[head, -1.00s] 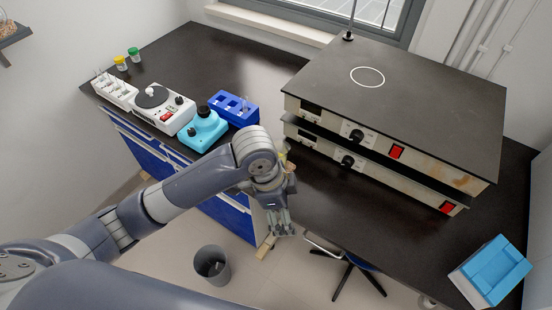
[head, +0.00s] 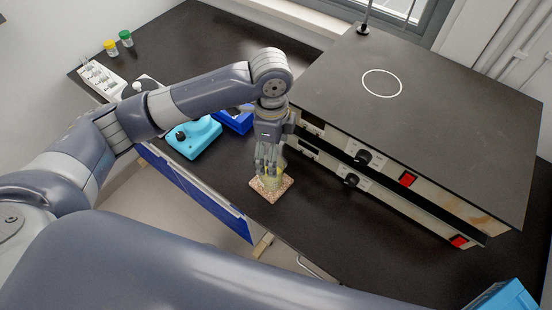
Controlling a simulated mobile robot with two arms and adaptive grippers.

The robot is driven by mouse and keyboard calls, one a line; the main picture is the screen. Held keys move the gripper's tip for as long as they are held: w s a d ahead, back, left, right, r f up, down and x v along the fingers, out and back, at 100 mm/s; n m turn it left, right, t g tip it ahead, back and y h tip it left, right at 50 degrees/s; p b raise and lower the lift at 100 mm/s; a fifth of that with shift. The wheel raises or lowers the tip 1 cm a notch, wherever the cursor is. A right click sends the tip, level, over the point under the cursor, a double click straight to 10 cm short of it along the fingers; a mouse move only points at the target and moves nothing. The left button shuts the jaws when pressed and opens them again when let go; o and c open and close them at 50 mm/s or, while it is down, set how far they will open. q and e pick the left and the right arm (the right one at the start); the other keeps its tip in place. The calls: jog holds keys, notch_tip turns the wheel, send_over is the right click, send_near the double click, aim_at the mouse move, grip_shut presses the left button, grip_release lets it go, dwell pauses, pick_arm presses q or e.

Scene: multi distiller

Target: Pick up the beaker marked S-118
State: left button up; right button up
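A small beaker with yellowish contents (head: 272,182) stands on a speckled square pad (head: 284,189) on the dark bench, left of the stacked hotplates. Any marking on it is too small to read, so I cannot tell if it is S-118. My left gripper (head: 269,172) points down right over the beaker, its fingertips at the beaker's upper part. The fingers hide much of the beaker, and I cannot tell whether they touch or grip it. My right gripper is not in view.
Two stacked hotplate units (head: 430,120) stand close on the right. A light-blue device (head: 195,137) and a blue rack (head: 236,122) are to the left. Yellow-capped (head: 111,47) and green-capped (head: 125,38) jars stand at the back left. The bench front by the pad is clear.

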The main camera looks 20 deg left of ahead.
pick_arm(q)
jog(key=f, duration=0.2)
jog(key=s+f, duration=0.1)
jog(key=f, duration=0.2)
jog(key=shift+p, duration=0.35)
jog(key=f, duration=0.2)
jog(key=f+p, duration=0.1)
jog(key=f, duration=0.2)
jog(key=shift+w+a+f, duration=0.1)
jog(key=shift+a, duration=0.1)
jog(key=shift+c, duration=0.6)
jog(key=c, duration=1.2)
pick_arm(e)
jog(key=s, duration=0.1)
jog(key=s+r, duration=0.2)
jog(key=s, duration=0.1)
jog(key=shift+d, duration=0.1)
